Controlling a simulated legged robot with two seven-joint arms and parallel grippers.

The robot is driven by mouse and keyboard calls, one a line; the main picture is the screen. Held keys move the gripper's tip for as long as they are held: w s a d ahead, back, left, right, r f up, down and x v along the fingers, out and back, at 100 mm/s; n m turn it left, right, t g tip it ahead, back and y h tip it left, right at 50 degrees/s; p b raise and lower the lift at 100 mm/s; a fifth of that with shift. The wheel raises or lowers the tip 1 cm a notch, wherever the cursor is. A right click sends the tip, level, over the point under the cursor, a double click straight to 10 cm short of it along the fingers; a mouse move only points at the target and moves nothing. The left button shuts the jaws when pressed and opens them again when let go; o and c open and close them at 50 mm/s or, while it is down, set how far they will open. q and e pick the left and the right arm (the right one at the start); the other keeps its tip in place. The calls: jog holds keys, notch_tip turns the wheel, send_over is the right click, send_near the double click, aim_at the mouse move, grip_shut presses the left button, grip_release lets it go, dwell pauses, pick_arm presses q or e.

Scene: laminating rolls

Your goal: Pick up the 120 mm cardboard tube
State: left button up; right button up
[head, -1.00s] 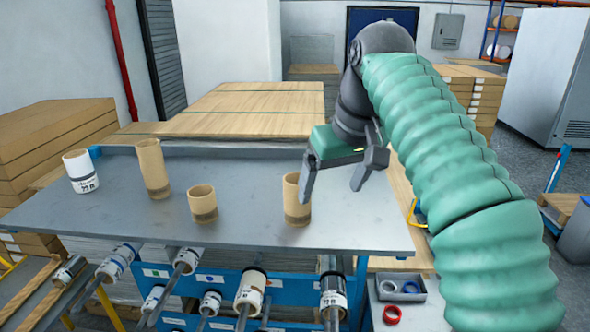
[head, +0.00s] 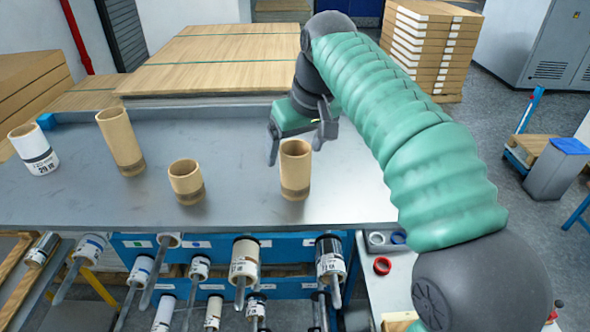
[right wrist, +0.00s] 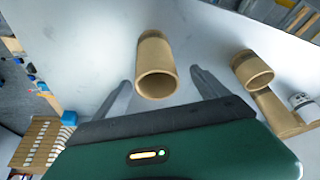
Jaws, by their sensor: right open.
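Three open cardboard tubes stand upright on the grey table (head: 240,205). A tall one (head: 123,145) is at the left, a short one (head: 186,183) in the middle and a medium one (head: 295,172) at the right. No size marking is legible on them. My right gripper (head: 295,154) is open and empty, just behind the medium tube, with one finger to each side in the picture. In the right wrist view the medium tube (right wrist: 156,68) shows between the fingers, without visible contact; the short tube (right wrist: 250,70) is to the right. My left gripper is out of view.
A white labelled roll (head: 35,150) stands at the table's far left. Several rolls hang on a blue rack (head: 205,250) below the front edge. Boards (head: 230,50) are stacked behind. The table between the short and medium tubes is bare.

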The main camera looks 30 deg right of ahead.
aim_at(295, 154)
jog(key=p+x, duration=0.1)
jog(key=x, duration=0.3)
jog(key=shift+w+d, duration=0.1)
jog(key=shift+w, duration=0.05)
jog(key=shift+s+d, duration=0.15)
jog(key=shift+s, duration=0.65)
jog(key=shift+c, duration=0.3)
jog(key=shift+d, duration=0.1)
jog(key=shift+c, duration=1.1)
jog(key=shift+w+f, duration=0.25)
jog(key=shift+w, duration=0.4)
jog(key=c, duration=0.7)
jog(key=shift+s+r, duration=0.1)
jog(key=shift+s, duration=0.05)
jog(key=c, duration=0.5)
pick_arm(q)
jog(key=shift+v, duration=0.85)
pick_arm(e)
jog(key=shift+s, duration=0.2)
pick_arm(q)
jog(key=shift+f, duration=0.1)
pick_arm(e)
jog(key=shift+w+r, duration=0.1)
jog(key=shift+r, duration=0.1)
